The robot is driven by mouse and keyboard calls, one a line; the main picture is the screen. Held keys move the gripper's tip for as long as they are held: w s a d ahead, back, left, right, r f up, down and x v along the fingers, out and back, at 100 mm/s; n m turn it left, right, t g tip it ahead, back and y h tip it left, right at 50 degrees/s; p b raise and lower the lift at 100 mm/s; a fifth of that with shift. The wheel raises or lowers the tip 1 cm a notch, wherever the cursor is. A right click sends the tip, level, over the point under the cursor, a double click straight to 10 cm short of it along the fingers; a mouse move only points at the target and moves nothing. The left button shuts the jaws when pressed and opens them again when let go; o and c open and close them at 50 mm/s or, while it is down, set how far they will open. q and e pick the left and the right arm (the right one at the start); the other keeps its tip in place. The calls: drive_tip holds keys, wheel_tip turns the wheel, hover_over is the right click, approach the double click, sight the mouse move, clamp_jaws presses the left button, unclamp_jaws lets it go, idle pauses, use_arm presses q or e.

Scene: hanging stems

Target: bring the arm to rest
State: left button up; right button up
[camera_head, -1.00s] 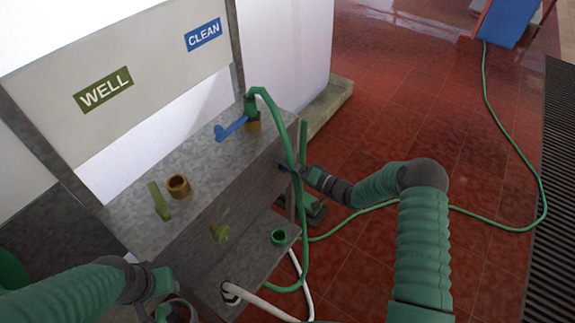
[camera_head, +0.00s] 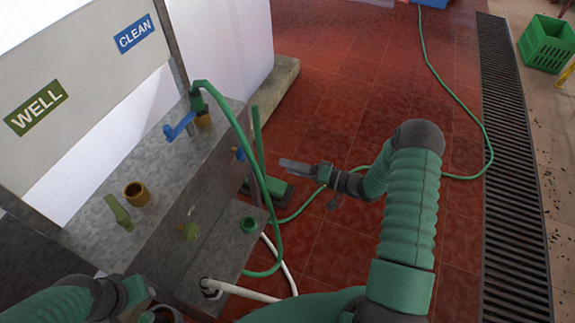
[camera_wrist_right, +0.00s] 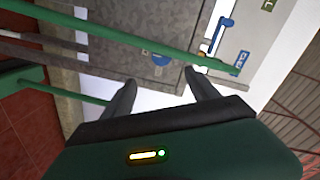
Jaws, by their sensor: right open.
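My right gripper (camera_head: 292,166) is held in the air to the right of the grey metal stand, with its fingers toward the stand. In the right wrist view its two fingers (camera_wrist_right: 160,95) are apart with nothing between them. My right arm bends down from a raised elbow at the right. My left gripper (camera_head: 140,300) is at the bottom left, in front of the stand, partly cut off by the picture edge; its fingertips are too unclear to judge.
The stand (camera_head: 90,222) carries a blue-handled valve (camera_head: 180,126), a brass fitting (camera_head: 137,193) and green hose (camera_head: 262,180). WELL (camera_head: 35,107) and CLEAN (camera_head: 135,33) signs are on the panel. Red tiled floor (camera_head: 330,110) is open at right, beside a drain grate (camera_head: 508,170) and green crate (camera_head: 547,43).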

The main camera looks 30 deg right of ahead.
drive_tip(key=w+r+n+g+h+p, duration=0.3)
drive_tip(key=w+r+h+p, duration=0.15)
drive_tip(key=r+h, duration=0.4)
drive_tip(key=s+a+r+n+g+h+p, duration=0.1)
drive_tip(key=s+a+r+g+p, duration=0.1)
drive_tip(key=s, duration=0.9)
drive_tip(key=s+a+r+n+g+h+p, duration=0.1)
drive_tip(key=s+a+r+g+p, duration=0.1)
drive_tip(key=s+a+r+g, duration=0.3)
drive_tip(key=shift+s+a+r+g+p, duration=0.35)
drive_tip(key=shift+s+a, duration=1.25)
drive_tip(key=shift+s, duration=2)
drive_tip(key=shift+f, duration=0.1)
drive_tip(key=shift+d, duration=0.2)
